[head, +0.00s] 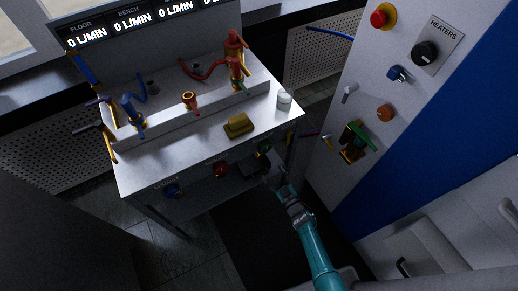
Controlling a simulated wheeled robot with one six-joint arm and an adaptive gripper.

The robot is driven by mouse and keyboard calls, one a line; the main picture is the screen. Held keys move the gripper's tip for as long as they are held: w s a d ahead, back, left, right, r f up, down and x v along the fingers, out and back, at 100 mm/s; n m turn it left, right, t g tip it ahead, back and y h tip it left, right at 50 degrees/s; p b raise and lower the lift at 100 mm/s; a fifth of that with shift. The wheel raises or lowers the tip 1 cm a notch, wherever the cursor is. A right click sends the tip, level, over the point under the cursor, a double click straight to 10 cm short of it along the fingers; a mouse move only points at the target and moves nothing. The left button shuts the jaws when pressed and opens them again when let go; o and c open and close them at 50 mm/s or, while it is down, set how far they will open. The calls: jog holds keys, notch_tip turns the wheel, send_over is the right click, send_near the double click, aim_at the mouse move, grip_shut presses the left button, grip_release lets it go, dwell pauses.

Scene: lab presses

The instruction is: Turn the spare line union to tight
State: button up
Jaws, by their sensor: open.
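A white bench (165,157) carries several pipe fittings, and more fittings sit along its front face. No label for the spare line union is readable, so I cannot tell which fitting it is. On the front face are a blue fitting (172,190), a red fitting (221,170) and a dark green fitting (264,148). A short copper-coloured fitting (190,101) stands on the bench's raised ledge. My gripper (270,176) is open, dark and small in the head view. It is just below the dark green fitting; I cannot tell whether they touch.
A yellow block (238,125) and a clear cup (284,101) stand on the bench top. Blue valves (134,112) are at its left, red valves (236,72) at its back right. A panel (408,108) with knobs and a green-handled valve (356,138) rises at right.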

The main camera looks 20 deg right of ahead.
aim_at(262, 156)
jog(key=shift+w+a, duration=0.35)
jog(key=shift+w, duration=1.45)
jog(key=shift+w+a, duration=0.3)
jog(key=shift+w, duration=1.5)
jog(key=shift+w+a, duration=0.35)
jog(key=shift+w, duration=1.45)
jog(key=c, duration=1.2)
